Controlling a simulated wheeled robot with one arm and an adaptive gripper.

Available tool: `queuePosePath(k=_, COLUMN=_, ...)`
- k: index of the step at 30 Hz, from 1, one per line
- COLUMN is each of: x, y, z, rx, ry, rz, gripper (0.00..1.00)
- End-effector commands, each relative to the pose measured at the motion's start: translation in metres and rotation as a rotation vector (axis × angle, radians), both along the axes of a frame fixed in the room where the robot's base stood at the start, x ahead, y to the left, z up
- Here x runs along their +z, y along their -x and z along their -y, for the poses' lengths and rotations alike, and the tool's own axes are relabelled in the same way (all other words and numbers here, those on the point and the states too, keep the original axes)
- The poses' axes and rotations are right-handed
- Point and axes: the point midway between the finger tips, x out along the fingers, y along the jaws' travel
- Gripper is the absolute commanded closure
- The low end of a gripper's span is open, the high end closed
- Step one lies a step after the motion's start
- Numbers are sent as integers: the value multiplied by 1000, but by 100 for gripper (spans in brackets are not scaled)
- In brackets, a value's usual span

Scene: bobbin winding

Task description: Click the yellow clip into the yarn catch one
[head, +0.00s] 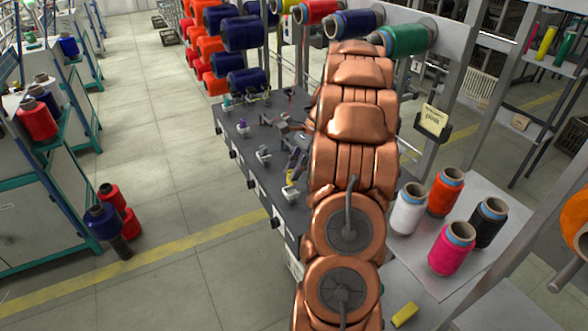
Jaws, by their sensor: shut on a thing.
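The yellow clip (290,177) is a small yellow piece in the head view, at the tip of my gripper (294,169). My gripper is dark and small here, and it is shut on the clip. Just below the clip in the picture is a pale catch-like fitting (290,194) on the dark machine top (268,182). I cannot tell whether the clip touches it or whether it is catch one. Similar fittings stand farther back, one grey (263,155) and one with a purple top (243,126). My copper arm hides the machine's right side.
White, orange, pink and black yarn cones (451,248) stand on a pale board at the right. A yellow block (404,314) lies at the lower right. A small sign (433,119) is on a post. Bobbins hang behind.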

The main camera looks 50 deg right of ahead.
Motion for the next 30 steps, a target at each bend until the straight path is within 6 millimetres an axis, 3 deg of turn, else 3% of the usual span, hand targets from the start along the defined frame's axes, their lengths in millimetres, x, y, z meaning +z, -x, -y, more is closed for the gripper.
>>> queuePosePath(k=30, x=-22, y=0, z=0, rx=-1, ry=-1, rz=1, gripper=100)
